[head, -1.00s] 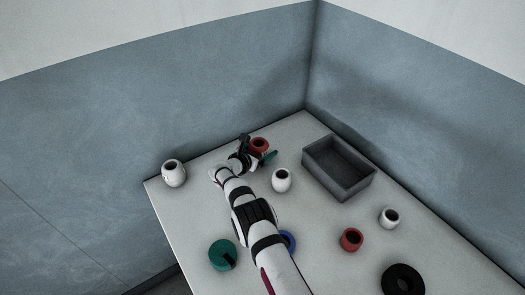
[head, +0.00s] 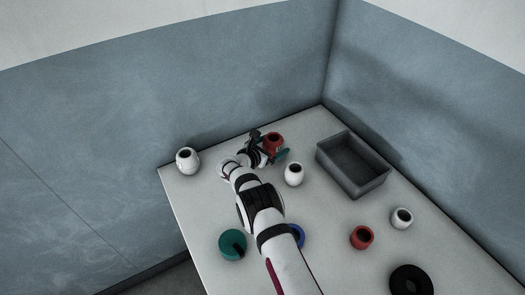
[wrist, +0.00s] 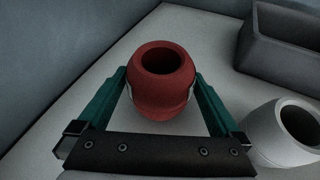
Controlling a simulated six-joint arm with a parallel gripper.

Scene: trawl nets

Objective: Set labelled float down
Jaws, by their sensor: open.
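A red, barrel-shaped float (head: 274,139) with a dark opening in its top stands upright on the table near the back edge. In the wrist view the red float (wrist: 162,95) is between the two green fingers of my gripper (wrist: 160,77). The fingers are open, one on each side of it. Pale patches show at its left and right sides beside the fingers; I cannot read any label. I cannot tell whether the fingers touch it. In the head view my gripper (head: 268,150) partly covers the float.
A white float (head: 293,174) stands close to the right of my gripper. Another white float (head: 187,161) is at the left corner. A grey open bin (head: 379,182) is at the right.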

